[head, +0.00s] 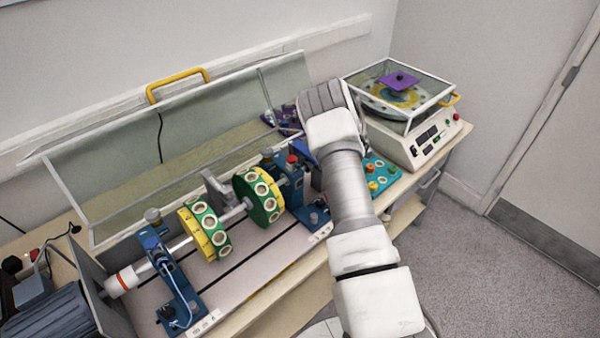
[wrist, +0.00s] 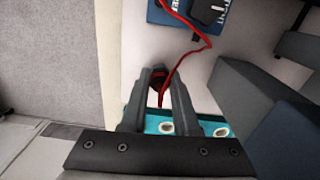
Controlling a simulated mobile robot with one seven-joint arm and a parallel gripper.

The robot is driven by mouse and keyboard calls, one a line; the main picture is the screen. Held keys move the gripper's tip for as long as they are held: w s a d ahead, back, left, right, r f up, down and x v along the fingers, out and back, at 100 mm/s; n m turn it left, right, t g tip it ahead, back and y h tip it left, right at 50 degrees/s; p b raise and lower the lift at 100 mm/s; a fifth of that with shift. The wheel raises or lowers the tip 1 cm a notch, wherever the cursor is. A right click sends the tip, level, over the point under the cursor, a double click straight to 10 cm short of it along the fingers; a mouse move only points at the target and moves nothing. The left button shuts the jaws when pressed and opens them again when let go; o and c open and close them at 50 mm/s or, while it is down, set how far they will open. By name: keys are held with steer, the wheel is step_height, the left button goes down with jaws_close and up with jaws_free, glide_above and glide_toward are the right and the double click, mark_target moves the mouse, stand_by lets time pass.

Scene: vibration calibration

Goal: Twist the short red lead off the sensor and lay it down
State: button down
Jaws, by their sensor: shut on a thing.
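In the wrist view my gripper (wrist: 158,80) is shut on a small dark and red end piece between its fingertips. A thin red lead (wrist: 210,43) runs from a blue box (wrist: 185,12) at the top edge, bends at the right, and comes back down between the fingers. I cannot make out the sensor in the wrist view, nor whether the held end is joined to anything. In the head view my arm hides the gripper and the lead.
A teal tray with round holes (wrist: 191,126) lies below the fingers; it also shows in the head view (head: 383,183). The shaft rig with green and yellow discs (head: 258,196) stands left of my arm. A white machine with a clear cover (head: 420,140) stands right.

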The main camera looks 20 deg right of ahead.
steer(key=shift+f+b, duration=0.35)
steer(key=shift+b, duration=0.1)
stand_by(0.6)
steer(key=c, duration=0.6)
jaws_free()
steer(key=shift+r, duration=0.1)
steer(key=shift+r+p, duration=1)
steer(key=shift+r, duration=1.45)
